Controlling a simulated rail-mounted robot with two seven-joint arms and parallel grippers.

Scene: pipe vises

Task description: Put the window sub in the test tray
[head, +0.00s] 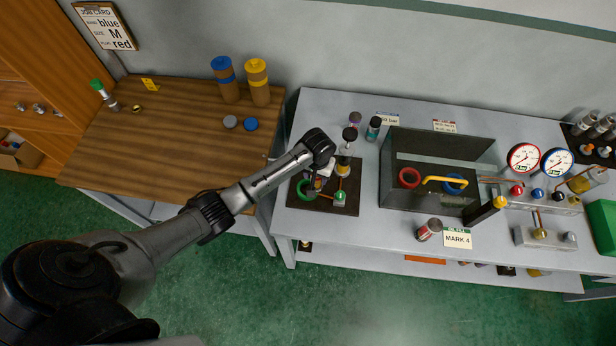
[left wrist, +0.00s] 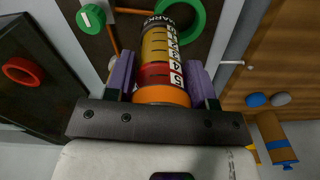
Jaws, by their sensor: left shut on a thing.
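My left gripper (left wrist: 160,82) is shut on a cylinder with an orange collar, a red band and an amber section with numbered white marks, which I take to be the window sub (left wrist: 155,52). Purple fingers grip its sides. In the head view my left gripper (head: 323,171) is low over a dark brown board, and my wrist partly hides the sub. A grey box with a raised back panel (head: 440,148), a red ring, a blue ring and a yellow handle stands right of the board; I cannot tell whether it is the test tray. My right gripper is not in view.
The dark board (head: 308,205) bears a green ring (head: 305,188) and a green knob (head: 340,196). Dark-capped cylinders stand behind it. Gauges (head: 523,157) stand at right.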

